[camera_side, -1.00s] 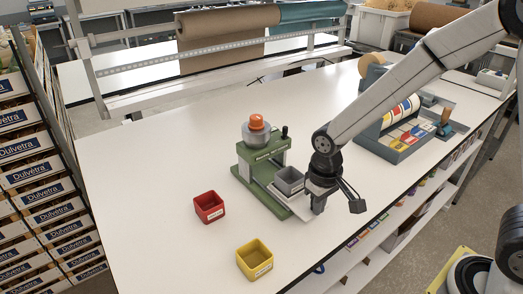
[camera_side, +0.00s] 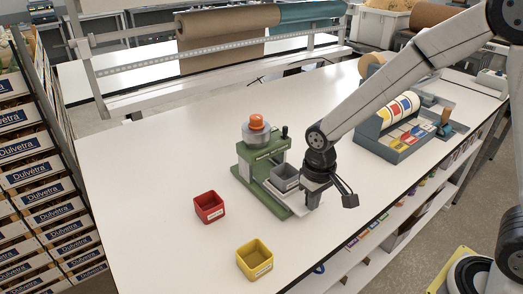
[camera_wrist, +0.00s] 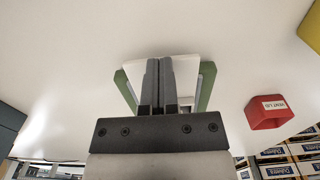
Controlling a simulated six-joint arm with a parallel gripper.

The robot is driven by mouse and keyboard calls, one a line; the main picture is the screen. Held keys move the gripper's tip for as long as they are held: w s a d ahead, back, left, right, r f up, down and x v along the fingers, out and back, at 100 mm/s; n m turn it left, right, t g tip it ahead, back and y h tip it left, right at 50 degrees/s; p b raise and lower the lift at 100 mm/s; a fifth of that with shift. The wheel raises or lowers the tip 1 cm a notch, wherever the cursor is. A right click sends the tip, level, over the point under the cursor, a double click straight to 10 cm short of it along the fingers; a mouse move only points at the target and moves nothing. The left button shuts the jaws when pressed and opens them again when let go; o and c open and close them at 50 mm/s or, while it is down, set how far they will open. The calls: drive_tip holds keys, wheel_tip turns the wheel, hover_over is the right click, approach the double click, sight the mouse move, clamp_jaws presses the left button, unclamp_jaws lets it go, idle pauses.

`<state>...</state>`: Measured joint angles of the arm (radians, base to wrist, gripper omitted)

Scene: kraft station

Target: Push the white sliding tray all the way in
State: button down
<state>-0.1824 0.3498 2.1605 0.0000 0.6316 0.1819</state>
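The white sliding tray (camera_side: 297,204) sits low in the green press (camera_side: 245,165), its outer end sticking out to the front right. A grey square cup (camera_side: 285,177) stands on the tray, partly under the press head. My gripper (camera_side: 313,204) points down at the outer end of the tray, close against it; I cannot tell whether they touch. In the wrist view the two fingers (camera_wrist: 160,75) are together, with nothing between them, in front of the white tray (camera_wrist: 188,72). The green base (camera_wrist: 207,85) shows on both sides.
A red bin (camera_side: 209,207) and a yellow bin (camera_side: 255,260) stand to the left and front of the press. A grey rack with coloured rolls and cards (camera_side: 405,135) stands to the right. The white table is clear behind and left of the press.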

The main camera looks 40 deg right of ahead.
sight(293, 189)
drive_tip(key=shift+w, duration=3.85)
idle(0.5)
drive_tip(key=shift+s, duration=0.45)
idle(0.6)
drive_tip(key=shift+r, duration=0.15)
drive_tip(key=shift+r, duration=3.35)
